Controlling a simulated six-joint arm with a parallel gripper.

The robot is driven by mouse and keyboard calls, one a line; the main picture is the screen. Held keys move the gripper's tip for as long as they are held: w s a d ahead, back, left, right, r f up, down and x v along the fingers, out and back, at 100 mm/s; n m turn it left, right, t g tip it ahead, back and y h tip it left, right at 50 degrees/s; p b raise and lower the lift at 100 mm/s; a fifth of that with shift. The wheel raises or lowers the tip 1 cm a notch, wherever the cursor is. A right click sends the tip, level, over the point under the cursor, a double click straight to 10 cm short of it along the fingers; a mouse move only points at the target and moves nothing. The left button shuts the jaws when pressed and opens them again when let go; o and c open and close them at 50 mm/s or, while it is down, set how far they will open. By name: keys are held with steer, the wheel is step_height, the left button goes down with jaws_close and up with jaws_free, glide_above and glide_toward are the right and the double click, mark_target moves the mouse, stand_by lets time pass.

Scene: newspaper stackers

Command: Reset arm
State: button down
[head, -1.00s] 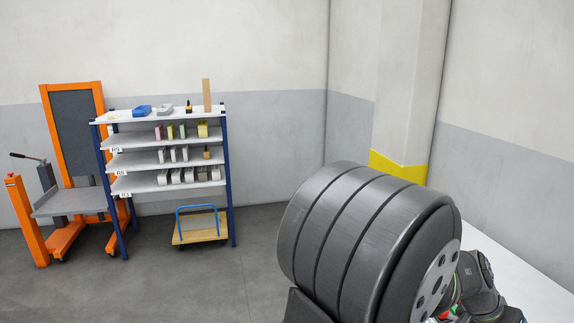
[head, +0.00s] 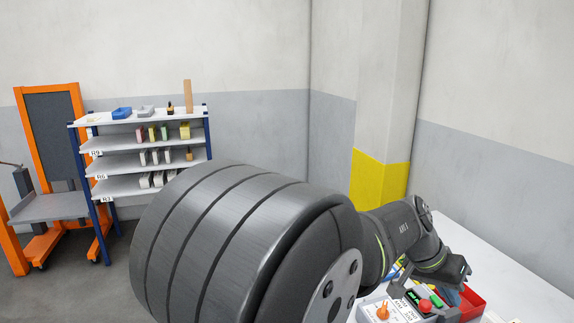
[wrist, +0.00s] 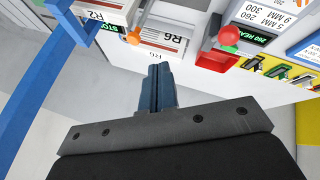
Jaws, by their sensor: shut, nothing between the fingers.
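My gripper (wrist: 160,88) shows in the wrist view as two blue fingers side by side, shut with nothing between them. They point toward a panel with printed labels, clear of it as far as I can tell. In the head view my arm reaches to the right, and its end is above the white bench (head: 505,275); the fingers are hard to make out there. The big dark cylinder in front is part of my arm and hides the middle of the scene.
A control panel (head: 375,311) with an orange knob and a red knob (head: 426,305) is below my wrist, beside a red bin (head: 472,304). A blue bar (wrist: 45,85) crosses the wrist view's left. A shelf rack (head: 140,145) and orange lift (head: 50,200) stand far left.

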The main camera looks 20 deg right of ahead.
steer(key=s+d+f, duration=0.6)
steer(key=d+f, duration=0.1)
steer(key=f, duration=0.2)
steer(key=w+a+r, duration=0.2)
steer(key=w, duration=1.4)
steer(key=v, duration=1)
steer(key=s+d+r+y, duration=0.2)
steer(key=s+d+y, duration=0.1)
steer(key=s+d, duration=0.1)
steer(key=shift+d+n, duration=0.3)
steer(key=shift+d, duration=0.05)
steer(key=c, duration=2.1)
jaws_free()
